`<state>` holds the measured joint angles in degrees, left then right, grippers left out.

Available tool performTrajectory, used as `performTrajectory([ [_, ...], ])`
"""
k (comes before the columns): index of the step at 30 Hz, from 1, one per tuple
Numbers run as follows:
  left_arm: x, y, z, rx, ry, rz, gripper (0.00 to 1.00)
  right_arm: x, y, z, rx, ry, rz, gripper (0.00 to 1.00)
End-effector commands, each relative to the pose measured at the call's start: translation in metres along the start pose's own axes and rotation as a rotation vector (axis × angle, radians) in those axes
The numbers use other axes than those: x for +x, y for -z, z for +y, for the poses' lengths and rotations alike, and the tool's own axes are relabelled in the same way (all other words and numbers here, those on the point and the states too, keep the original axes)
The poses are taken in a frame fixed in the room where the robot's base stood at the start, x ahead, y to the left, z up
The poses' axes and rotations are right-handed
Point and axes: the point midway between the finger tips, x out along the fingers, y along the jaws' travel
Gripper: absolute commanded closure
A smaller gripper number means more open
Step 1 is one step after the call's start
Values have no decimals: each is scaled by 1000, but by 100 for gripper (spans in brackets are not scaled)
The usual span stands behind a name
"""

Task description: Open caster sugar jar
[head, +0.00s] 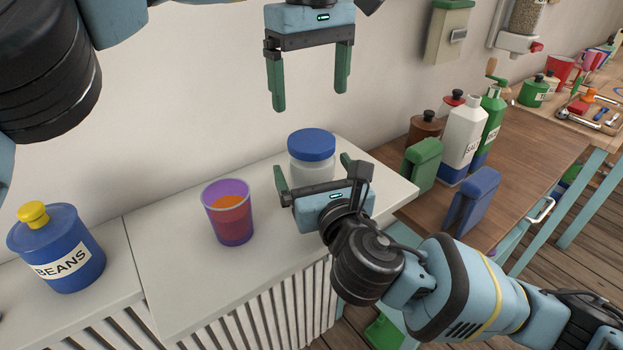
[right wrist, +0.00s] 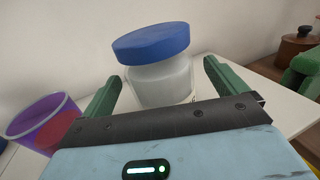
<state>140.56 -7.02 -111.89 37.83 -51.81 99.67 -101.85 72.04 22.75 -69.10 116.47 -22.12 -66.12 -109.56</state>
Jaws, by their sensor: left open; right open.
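A jar with a blue lid (head: 311,144) and a clear, pale body stands upright on the white cabinet top; its lower part is hidden by my right gripper in the head view. The jar (right wrist: 162,80) also shows in the right wrist view, its lid on. My right gripper (head: 313,174) is open at the jar, its green fingers on either side of the body; I cannot tell if they touch it. My left gripper (head: 310,92) is open and empty above the jar, fingers pointing down.
A purple cup (head: 229,213) with orange contents stands left of the jar. A blue beans canister (head: 58,248) stands farther left. At the right, a wooden top (head: 540,150) holds bottles, a brown pot (head: 424,131) and green and blue containers. The wall is close behind.

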Motion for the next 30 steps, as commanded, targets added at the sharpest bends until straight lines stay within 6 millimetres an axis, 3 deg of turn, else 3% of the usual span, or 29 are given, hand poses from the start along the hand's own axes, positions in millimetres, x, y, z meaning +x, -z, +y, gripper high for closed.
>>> performTrajectory([
  [11, 0, 0, 0, 0, 0, 0, 11, 5, 0, 0, 0, 0, 0, 3],
  [30, 1, -1, 0, -15, 1, -2, 11, 5, 0, 0, 0, 0, 1, 87],
])
